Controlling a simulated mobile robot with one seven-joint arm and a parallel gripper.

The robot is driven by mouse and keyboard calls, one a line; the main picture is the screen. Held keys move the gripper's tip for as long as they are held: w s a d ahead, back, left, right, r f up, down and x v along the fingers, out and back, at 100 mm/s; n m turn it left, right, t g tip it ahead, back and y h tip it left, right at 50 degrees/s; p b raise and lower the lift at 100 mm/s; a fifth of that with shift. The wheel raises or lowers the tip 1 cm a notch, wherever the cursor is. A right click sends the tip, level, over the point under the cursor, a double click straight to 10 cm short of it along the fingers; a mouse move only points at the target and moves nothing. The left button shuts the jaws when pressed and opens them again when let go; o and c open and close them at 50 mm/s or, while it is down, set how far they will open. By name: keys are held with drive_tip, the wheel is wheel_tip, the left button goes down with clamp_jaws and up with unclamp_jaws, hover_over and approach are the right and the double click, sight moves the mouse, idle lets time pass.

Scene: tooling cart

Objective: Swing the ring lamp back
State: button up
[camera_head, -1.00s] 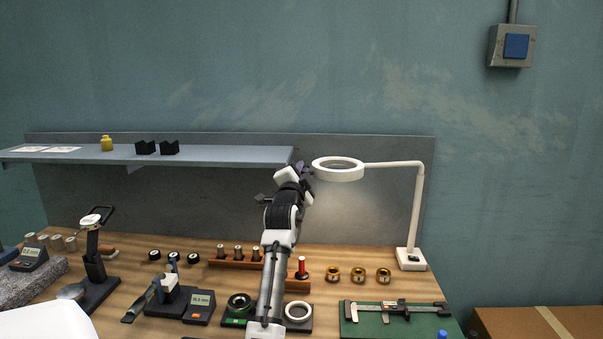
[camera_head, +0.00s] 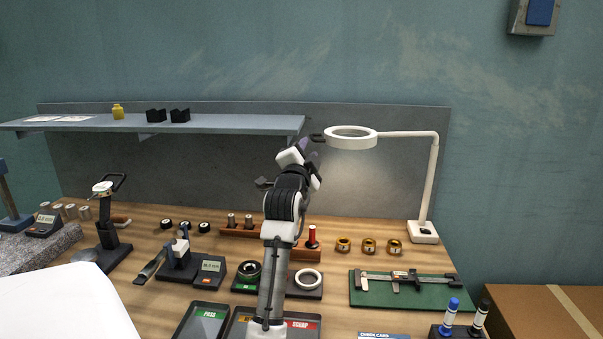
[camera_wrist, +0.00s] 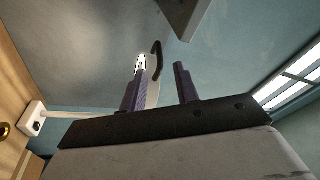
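The white ring lamp (camera_head: 364,144) hangs level at the end of its white jointed arm, over the back right of the bench. A short black handle (camera_head: 316,138) sticks out from the ring's left side; it also shows in the wrist view (camera_wrist: 157,62). My gripper (camera_head: 307,148) is just left of the ring and slightly below the handle. In the wrist view my gripper (camera_wrist: 161,65) has its two purple fingers apart, and the handle appears in the gap between them. Its depth relative to the fingertips is unclear. Part of the ring is hidden behind the left finger.
A grey shelf (camera_head: 220,125) ends just left of my gripper. Gauges, gold rings (camera_head: 369,246) and a caliper on a green mat (camera_head: 440,296) cover the bench below. The lamp's base (camera_head: 423,231) stands at the back right.

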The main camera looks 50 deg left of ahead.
drive_tip(key=b+v, duration=0.1)
drive_tip(key=v, duration=0.5)
drive_tip(key=shift+d+b, duration=0.15)
drive_tip(key=shift+b, duration=0.25)
drive_tip(key=shift+s, duration=0.1)
drive_tip(key=shift+c, duration=0.2)
